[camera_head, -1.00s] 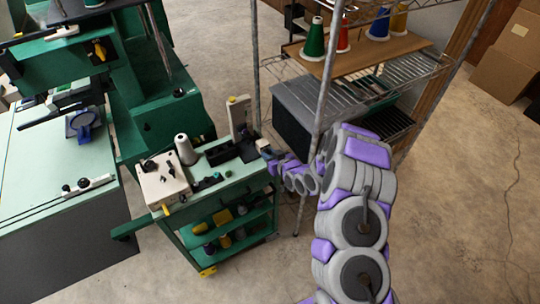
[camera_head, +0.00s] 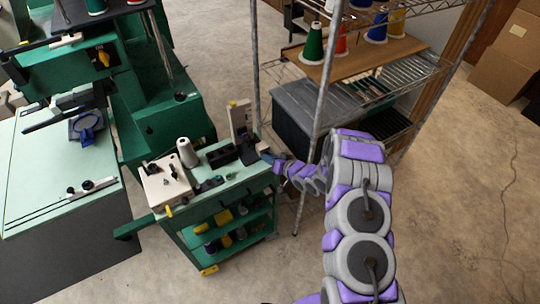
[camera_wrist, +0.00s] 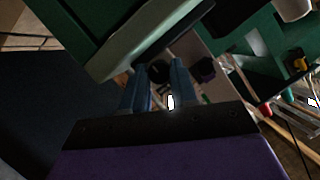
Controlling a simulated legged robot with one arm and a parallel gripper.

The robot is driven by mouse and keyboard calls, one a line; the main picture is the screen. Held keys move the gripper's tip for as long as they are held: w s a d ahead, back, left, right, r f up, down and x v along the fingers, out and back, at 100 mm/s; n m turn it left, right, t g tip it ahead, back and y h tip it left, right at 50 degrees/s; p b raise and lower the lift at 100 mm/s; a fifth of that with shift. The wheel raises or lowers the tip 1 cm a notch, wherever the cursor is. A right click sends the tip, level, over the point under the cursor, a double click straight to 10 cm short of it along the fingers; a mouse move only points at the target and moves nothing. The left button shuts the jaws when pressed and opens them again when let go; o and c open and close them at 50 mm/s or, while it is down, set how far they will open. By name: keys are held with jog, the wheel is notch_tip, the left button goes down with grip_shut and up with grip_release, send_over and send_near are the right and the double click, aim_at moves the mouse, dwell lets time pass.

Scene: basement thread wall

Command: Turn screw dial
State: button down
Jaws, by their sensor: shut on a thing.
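In the wrist view, the two blue fingers of my gripper (camera_wrist: 155,78) are close together, shut on a dark round knob (camera_wrist: 160,68), which looks like the screw dial. The dial sits just under a pale green edge. Most of it is hidden by the fingers and by shadow. In the head view the dial is too small to make out.
A cream box (camera_head: 163,184) and a white thread cone (camera_head: 187,152) stand on the cart. A wire shelf (camera_head: 375,85) with thread cones stands close to my arm. A green machine (camera_head: 165,110) is behind left. Floor at right (camera_head: 455,200) is clear.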

jog(key=shift+m+p, duration=0.35)
jog(key=shift+m, duration=0.05)
jog(key=c, duration=0.9)
grip_release()
jog(key=shift+d, duration=0.1)
jog(key=shift+y, duration=0.3)
jog(key=p+v, duration=0.2)
jog(key=v, duration=1.5)
jog(key=shift+r, duration=0.2)
